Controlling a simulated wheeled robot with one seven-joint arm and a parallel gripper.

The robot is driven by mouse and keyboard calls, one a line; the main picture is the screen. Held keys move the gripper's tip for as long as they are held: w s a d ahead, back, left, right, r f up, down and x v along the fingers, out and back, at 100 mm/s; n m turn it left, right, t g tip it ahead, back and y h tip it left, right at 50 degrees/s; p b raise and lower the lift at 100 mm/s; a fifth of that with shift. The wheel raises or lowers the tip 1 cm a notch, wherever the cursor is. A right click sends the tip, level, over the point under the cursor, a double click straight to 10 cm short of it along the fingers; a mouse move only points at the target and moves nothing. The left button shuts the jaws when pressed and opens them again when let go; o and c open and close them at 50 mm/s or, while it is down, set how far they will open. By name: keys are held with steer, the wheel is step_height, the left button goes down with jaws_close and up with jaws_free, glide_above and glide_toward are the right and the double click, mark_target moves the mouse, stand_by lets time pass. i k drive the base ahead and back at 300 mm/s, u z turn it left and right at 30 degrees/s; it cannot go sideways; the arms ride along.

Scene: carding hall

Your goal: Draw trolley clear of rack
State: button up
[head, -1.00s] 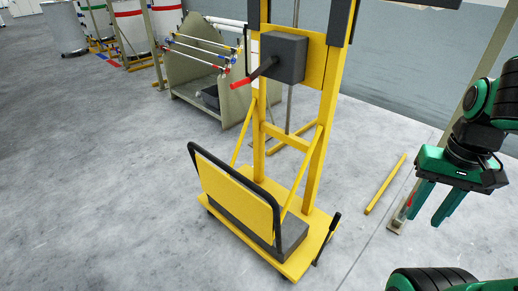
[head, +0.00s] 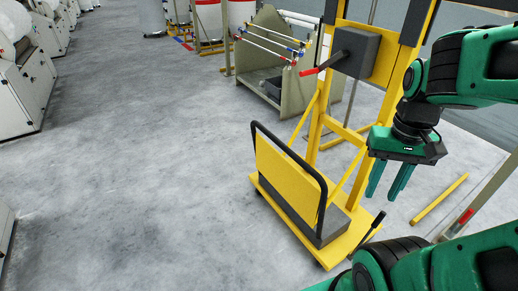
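The yellow trolley (head: 279,215) stands on the floor right of centre. It has a yellow panel, a black tubular handle (head: 287,151) along the panel's top, a tall yellow mast (head: 316,122) and a grey box with a red-tipped crank (head: 358,52). A short black lever (head: 369,228) stands at its front right corner. My gripper (head: 386,192) hangs pointing down, right of the handle in the picture, with its two green fingers apart and nothing between them. The rack (head: 302,68), a beige stand holding rods with red and blue ends, is behind the trolley, partly hidden by the mast.
A loose yellow bar (head: 439,198) lies on the floor right of the trolley. A slanted post with a red mark (head: 465,216) is at the right. White machines (head: 27,85) line the far left. The floor left of the trolley is clear.

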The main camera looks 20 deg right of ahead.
mark_target(330, 222)
steer(key=u, duration=2.3)
steer(key=k, duration=1.2)
steer(key=z, duration=2.15)
steer(key=i, duration=0.3)
steer(key=z, duration=0.2)
